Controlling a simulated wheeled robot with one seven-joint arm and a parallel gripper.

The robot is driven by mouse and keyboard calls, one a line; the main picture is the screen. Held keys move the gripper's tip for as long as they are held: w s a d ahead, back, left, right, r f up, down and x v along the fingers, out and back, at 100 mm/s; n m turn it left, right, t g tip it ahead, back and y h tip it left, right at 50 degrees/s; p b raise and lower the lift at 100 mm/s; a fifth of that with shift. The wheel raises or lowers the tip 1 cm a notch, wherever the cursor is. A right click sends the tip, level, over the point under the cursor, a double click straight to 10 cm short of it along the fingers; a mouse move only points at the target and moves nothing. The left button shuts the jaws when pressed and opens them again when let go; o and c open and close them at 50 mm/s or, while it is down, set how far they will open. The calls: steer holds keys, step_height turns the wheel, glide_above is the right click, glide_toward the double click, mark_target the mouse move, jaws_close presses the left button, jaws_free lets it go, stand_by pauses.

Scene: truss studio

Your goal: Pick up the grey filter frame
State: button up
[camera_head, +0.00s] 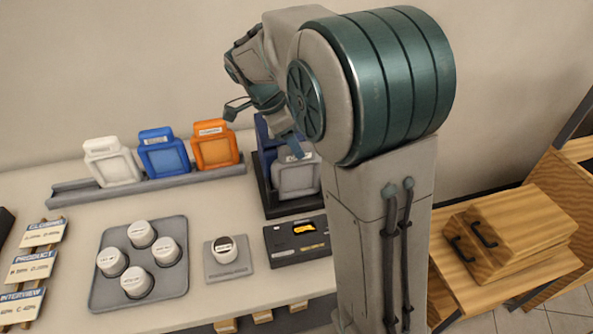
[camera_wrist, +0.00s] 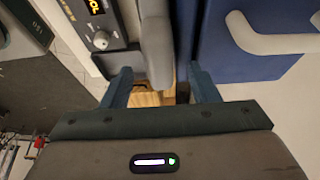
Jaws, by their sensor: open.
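The grey filter frame (camera_head: 297,178) stands upright in a dark stand (camera_head: 286,208) to the right of the rail. Its upper part is partly covered by my arm and gripper (camera_head: 291,146). In the wrist view, my gripper (camera_wrist: 161,76) is open. A grey upright edge (camera_wrist: 157,42), which looks like the frame seen edge-on, lies between the two fingers, with a visible gap to the left finger.
White (camera_head: 111,163), blue (camera_head: 164,155) and orange (camera_head: 215,147) frames stand on a grey rail (camera_head: 75,196). A black device (camera_head: 297,240) lies in front of the stand. A tray (camera_head: 103,280) holds several round white-topped pots. A wooden box (camera_head: 510,235) is at right.

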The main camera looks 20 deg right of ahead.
steer(key=shift+d+f, duration=0.25)
steer(key=shift+f, duration=0.3)
jaws_close()
steer(key=shift+r, duration=0.15)
